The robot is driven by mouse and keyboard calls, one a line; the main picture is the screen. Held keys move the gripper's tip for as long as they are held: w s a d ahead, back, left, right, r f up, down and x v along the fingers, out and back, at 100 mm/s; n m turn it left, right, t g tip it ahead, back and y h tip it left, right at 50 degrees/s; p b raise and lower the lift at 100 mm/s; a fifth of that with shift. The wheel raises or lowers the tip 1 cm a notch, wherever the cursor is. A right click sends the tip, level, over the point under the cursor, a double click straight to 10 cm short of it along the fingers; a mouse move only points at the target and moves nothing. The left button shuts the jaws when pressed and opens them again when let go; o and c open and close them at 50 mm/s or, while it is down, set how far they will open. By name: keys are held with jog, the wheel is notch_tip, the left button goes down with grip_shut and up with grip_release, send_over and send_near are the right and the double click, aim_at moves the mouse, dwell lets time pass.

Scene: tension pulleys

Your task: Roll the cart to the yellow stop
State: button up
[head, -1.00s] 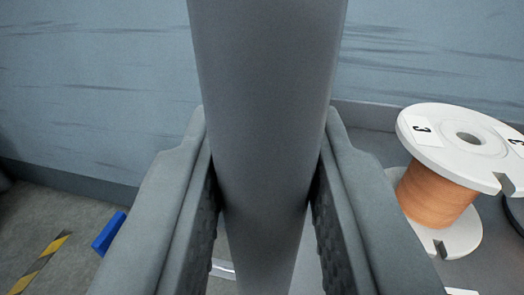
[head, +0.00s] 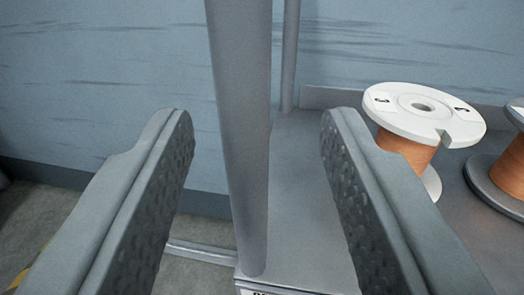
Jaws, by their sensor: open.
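The cart shows as a grey metal deck (head: 305,225) with a thick upright post (head: 240,130) at its near left corner and a thinner post (head: 290,55) behind. My gripper (head: 256,118) is open, with one textured finger on each side of the thick post in the picture. The post stands ahead with clear gaps to both fingers, and nothing is held. A sliver of a yellow marking (head: 18,280) shows on the floor at the lower left; most of it is out of view or behind the left finger.
A white-flanged spool of orange wire (head: 408,155) stands on the deck at right, partly behind the right finger. Another spool (head: 510,170) is cut off at the right edge. A blue-grey wall (head: 110,80) runs behind. Grey floor (head: 30,215) lies open at lower left.

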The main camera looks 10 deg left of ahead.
jog(key=s+d, duration=0.2)
jog(key=s, duration=0.9)
jog(key=shift+s, duration=0.35)
jog(key=s+a+r+h, duration=0.1)
jog(key=s+a+r, duration=0.4)
jog(key=r, duration=0.4)
jog(key=s+a+r+m+h, duration=0.1)
jog(key=s+a+r+h, duration=0.1)
jog(key=s+a+r, duration=0.55)
jog(key=s+a+r+h, duration=0.1)
jog(key=s+a+r, duration=0.15)
jog(key=r, duration=0.75)
jog(key=s+a+r, duration=0.2)
jog(key=s+a, duration=0.1)
jog(key=s, duration=0.7)
jog(key=s+a+r, duration=0.3)
jog(key=s+a, duration=0.1)
jog(key=s, duration=0.7)
jog(key=s+a+r+y, duration=0.1)
jog(key=s+a, duration=0.3)
jog(key=s, duration=0.6)
jog(key=shift+s+r+m, duration=0.25)
jog(key=shift+r+m, duration=0.15)
jog(key=shift+r, duration=0.35)
